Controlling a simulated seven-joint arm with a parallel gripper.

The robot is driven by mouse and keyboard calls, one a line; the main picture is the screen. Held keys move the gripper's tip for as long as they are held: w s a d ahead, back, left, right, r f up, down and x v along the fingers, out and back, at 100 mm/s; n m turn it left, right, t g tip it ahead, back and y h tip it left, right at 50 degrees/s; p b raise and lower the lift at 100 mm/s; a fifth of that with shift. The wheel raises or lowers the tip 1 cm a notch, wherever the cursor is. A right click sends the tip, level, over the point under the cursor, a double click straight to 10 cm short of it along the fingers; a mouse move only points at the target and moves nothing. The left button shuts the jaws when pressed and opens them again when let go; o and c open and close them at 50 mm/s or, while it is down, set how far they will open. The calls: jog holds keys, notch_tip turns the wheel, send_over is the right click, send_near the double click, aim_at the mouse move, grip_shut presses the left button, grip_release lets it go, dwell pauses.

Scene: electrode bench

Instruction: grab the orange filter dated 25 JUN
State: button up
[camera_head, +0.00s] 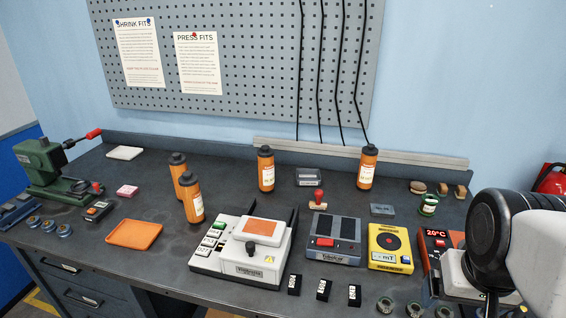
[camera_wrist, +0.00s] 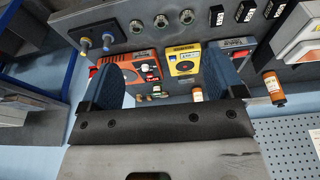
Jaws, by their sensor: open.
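Several orange cylindrical filters with dark caps and pale labels stand upright on the bench in the head view. Two stand close together left of centre, a rear one (camera_head: 177,166) and a front one (camera_head: 192,200). Another filter (camera_head: 266,170) stands at the middle back, and one (camera_head: 367,168) at the back right. The label dates are too small to read, so I cannot tell which is 25 JUN. In the wrist view, my gripper (camera_wrist: 152,35) is open and empty, its blue fingers wide apart. An orange filter (camera_wrist: 275,90) shows right of the fingers, apart from them.
An orange tray (camera_head: 134,234), a white device (camera_head: 240,255), a grey device (camera_head: 334,240) and a yellow meter (camera_head: 390,246) occupy the front. A red stamp (camera_head: 318,198) and a green-labelled jar (camera_head: 428,205) stand behind. My arm covers the right side.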

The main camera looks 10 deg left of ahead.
jog(key=shift+o, duration=0.2)
jog(key=shift+r, duration=0.15)
dwell(0.5)
jog(key=w+v, duration=0.1)
jog(key=v, duration=0.4)
jog(key=w+a+r+n+t, duration=0.1)
jog(key=w+a+t, duration=0.1)
jog(key=w, duration=0.6)
jog(key=w+a+r+t, duration=0.1)
jog(key=w+a, duration=0.1)
jog(key=w, duration=0.5)
jog(key=n+t+y, duration=0.6)
jog(key=t+y, duration=0.3)
jog(key=y, duration=0.2)
send_over(269, 159)
jog(key=v, duration=0.5)
notch_tip(269, 159, down, 2)
jog(key=f, duration=1.6)
jog(key=shift+s, duration=0.25)
jog(key=shift+r, duration=0.1)
